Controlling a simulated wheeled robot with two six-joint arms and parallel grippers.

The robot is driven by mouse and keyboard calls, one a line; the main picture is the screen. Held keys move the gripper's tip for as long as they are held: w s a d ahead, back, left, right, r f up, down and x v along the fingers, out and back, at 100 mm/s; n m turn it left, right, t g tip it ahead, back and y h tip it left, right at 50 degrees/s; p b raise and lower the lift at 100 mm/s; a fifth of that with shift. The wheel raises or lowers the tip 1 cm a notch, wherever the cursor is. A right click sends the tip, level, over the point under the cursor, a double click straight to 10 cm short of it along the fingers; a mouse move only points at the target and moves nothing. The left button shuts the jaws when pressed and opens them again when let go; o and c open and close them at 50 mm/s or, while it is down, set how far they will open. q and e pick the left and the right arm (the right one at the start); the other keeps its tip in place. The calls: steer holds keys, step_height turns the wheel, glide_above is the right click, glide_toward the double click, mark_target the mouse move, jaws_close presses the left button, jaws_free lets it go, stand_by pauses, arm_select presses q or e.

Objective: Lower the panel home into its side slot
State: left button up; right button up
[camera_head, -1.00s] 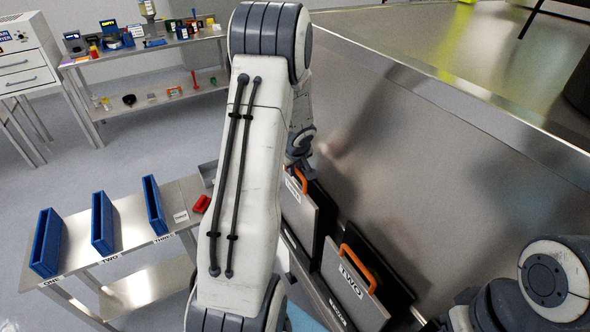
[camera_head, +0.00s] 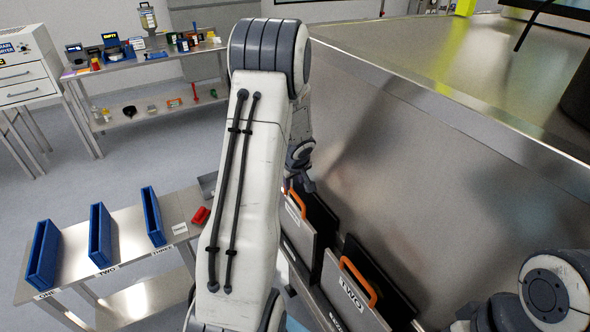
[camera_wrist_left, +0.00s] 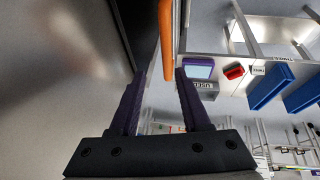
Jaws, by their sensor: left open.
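A grey panel (camera_head: 301,235) with an orange handle stands in a low rack against the metal wall. A second grey panel labelled TWO (camera_head: 346,294), with its own orange handle (camera_head: 358,281), stands nearer. My left gripper (camera_head: 299,186) is at the top of the farther panel, partly hidden by my own arm. In the left wrist view its two dark fingers (camera_wrist_left: 158,84) are apart, with an orange handle (camera_wrist_left: 166,45) running between them. The handle is not gripped. My right arm's link shows at the lower right; its gripper is out of view.
A steel table (camera_head: 125,238) at left holds blue slotted holders marked ONE (camera_head: 43,255), TWO (camera_head: 101,235) and THREE (camera_head: 153,216), and a red item (camera_head: 200,216). A large metal wall (camera_head: 430,170) rises close on the right. A shelf with small items stands behind.

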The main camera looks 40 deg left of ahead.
arm_select(q)
steer(key=p+v, duration=0.1)
steer(key=v, duration=1.2)
steer(key=s+d+r+m+h, duration=0.15)
steer(key=d+m, duration=0.25)
steer(key=d, duration=0.6)
steer(key=s+d+r+m+h, duration=0.15)
steer(key=d+m, duration=0.25)
steer(key=d, duration=0.6)
steer(key=s+d+m+g, duration=0.2)
steer(key=s+d+m, duration=0.4)
steer(key=s, duration=0.4)
steer(key=s+d+m+g+h, duration=0.1)
steer(key=s+d+m, duration=0.6)
steer(key=s, duration=0.3)
steer(key=shift+s+d+r+g, duration=0.2)
steer(key=shift+s+d+g, duration=0.2)
steer(key=shift+d, duration=0.25)
arm_select(e)
steer(key=shift+r, duration=0.9)
arm_select(q)
step_height(320, 180, down, 13)
steer(key=b, duration=1.2)
steer(key=shift+b, duration=0.35)
arm_select(e)
step_height(320, 180, down, 13)
steer(key=shift+r, duration=0.15)
arm_select(q)
steer(key=shift+w+r, duration=0.1)
steer(key=shift+r, duration=0.05)
